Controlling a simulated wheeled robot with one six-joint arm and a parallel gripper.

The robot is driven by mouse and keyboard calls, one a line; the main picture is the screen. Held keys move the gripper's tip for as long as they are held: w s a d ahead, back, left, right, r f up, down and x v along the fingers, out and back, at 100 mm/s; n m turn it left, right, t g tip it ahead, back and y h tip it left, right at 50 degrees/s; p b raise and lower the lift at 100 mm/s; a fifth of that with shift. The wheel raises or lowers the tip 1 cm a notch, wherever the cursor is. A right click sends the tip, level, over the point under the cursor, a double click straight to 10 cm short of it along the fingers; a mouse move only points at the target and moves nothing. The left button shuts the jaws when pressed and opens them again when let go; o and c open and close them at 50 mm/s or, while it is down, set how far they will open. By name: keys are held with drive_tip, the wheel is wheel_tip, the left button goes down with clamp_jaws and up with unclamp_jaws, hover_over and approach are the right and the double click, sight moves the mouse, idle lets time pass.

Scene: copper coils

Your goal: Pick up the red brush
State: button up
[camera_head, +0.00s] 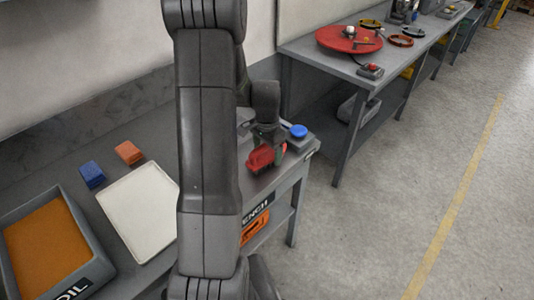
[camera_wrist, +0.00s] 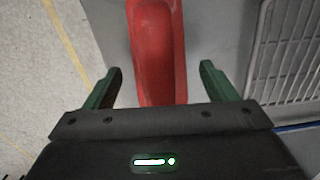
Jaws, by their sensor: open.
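The red brush (camera_head: 262,158) lies on the grey bench near its right end in the head view. In the wrist view the red brush (camera_wrist: 157,50) runs up and down the picture, between my two fingers. My gripper (camera_wrist: 158,85) is open, with a green-padded finger on each side of the brush and a gap to each. In the head view my gripper (camera_head: 268,142) is right above and beside the brush. My arm hides part of the bench. The brush's lower end is hidden behind the gripper body in the wrist view.
A blue round button (camera_head: 298,131) on a grey base stands just right of the brush. A white tray (camera_head: 140,210), a blue block (camera_head: 91,174), an orange block (camera_head: 128,152) and a grey bin (camera_head: 88,262) are at left. The wrist view shows a wire rack (camera_wrist: 290,60).

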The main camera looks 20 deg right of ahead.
drive_tip(key=shift+c, duration=0.5)
drive_tip(key=c, duration=1)
drive_tip(key=shift+r, duration=0.1)
drive_tip(key=shift+c, duration=0.2)
wheel_tip(320, 180, up, 10)
drive_tip(key=shift+f+b, duration=0.1)
drive_tip(key=shift+b, duration=0.35)
